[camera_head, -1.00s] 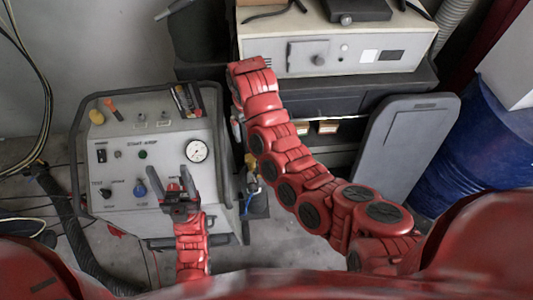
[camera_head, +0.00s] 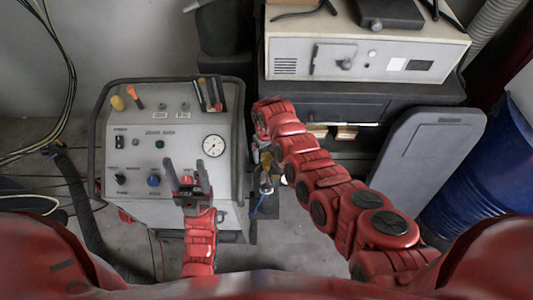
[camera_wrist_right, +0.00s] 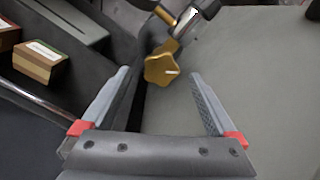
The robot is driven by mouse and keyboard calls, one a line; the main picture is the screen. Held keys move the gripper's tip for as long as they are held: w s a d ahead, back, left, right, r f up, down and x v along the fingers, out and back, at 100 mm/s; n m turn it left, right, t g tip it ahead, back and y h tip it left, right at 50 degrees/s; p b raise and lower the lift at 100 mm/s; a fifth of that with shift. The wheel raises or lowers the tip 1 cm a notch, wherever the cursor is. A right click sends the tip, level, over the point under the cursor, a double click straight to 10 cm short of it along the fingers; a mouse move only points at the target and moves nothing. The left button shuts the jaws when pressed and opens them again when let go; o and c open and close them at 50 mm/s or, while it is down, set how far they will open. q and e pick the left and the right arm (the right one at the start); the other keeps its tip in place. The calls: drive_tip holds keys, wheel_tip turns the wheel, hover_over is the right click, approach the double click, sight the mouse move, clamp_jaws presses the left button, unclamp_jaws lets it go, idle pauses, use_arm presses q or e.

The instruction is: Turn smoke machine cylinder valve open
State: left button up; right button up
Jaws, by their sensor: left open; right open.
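The smoke machine (camera_head: 130,190) is a grey panel unit with knobs and a round gauge, on the left in the head view. The cylinder valve (camera_wrist_right: 162,68) is a brass star-shaped knob on a metal fitting. In the right wrist view it lies beyond the fingertips, between the two finger lines. My right gripper (camera_wrist_right: 158,85) is open and empty, with the knob ahead of it and apart. In the head view the right arm hides most of that gripper near the machine's right side. My left gripper (camera_head: 186,168) is open and empty in front of the panel.
A white-grey cabinet (camera_head: 300,65) stands on a dark bench at the back. A grey board (camera_head: 425,160) leans at the right beside a blue barrel (camera_head: 480,170). Wooden blocks (camera_wrist_right: 40,62) and a metal bar lie left of my right gripper.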

drive_tip(key=shift+f, duration=0.75)
drive_tip(key=c, duration=1.4)
drive_tip(key=shift+o, duration=0.2)
drive_tip(key=shift+s, duration=0.1)
